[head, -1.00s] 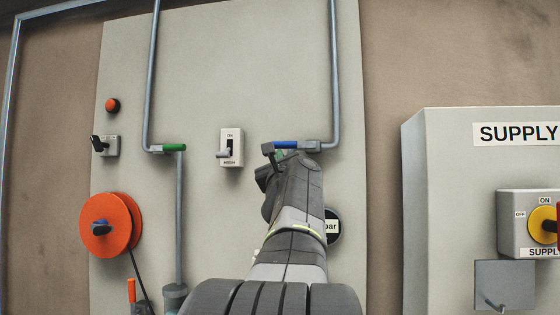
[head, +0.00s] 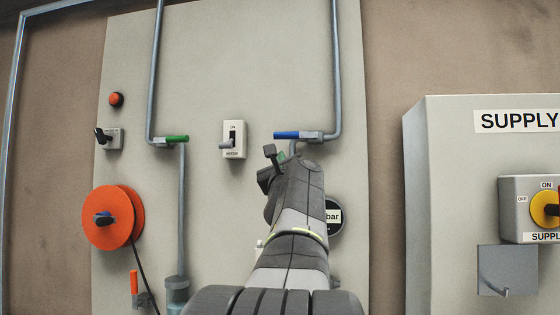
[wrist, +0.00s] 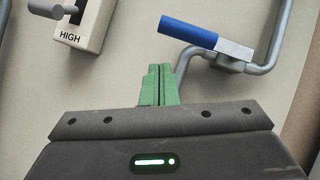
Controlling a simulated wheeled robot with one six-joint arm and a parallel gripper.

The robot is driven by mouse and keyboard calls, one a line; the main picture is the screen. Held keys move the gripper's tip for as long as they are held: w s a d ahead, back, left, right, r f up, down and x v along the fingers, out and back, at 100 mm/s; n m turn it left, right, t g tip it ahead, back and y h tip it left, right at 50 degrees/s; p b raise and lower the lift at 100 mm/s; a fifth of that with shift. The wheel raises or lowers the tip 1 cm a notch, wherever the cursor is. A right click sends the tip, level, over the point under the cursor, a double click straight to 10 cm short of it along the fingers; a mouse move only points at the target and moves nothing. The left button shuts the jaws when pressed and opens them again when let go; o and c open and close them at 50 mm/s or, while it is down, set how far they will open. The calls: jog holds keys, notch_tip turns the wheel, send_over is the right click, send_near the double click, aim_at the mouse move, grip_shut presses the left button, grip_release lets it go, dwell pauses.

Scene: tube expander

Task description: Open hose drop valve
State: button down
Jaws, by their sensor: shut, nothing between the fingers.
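A blue-handled valve (head: 288,135) sits on the right pipe, its handle horizontal and pointing left. A green-handled valve (head: 177,139) sits on the left pipe, its handle also near horizontal. No label shows which one is the hose drop valve. My gripper (head: 281,158) is just below the blue handle, partly hidden behind my wrist in the head view. In the wrist view, the green fingers of my gripper (wrist: 160,84) are together and empty. The blue handle (wrist: 188,32) shows above and right of them, apart from the fingertips.
A switch box (head: 234,140) with a lever is left of the blue valve, close to my gripper. An orange reel (head: 112,217) is at lower left. A grey supply cabinet (head: 455,190) stands at right. The panel between the pipes above is clear.

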aim_at(294, 136)
jog(key=a+f+b+v, duration=0.1)
jog(key=b+v, duration=0.4)
jog(key=v, duration=0.5)
jog(key=shift+a, duration=0.5)
jog(key=shift+w, duration=0.15)
jog(key=w+d+r+p, duration=0.1)
jog(key=w+r+p, duration=0.7)
jog(key=r+p, duration=0.1)
jog(key=shift+w+d+r, duration=0.25)
jog(key=shift+w+d, duration=0.05)
jog(key=shift+w, duration=0.1)
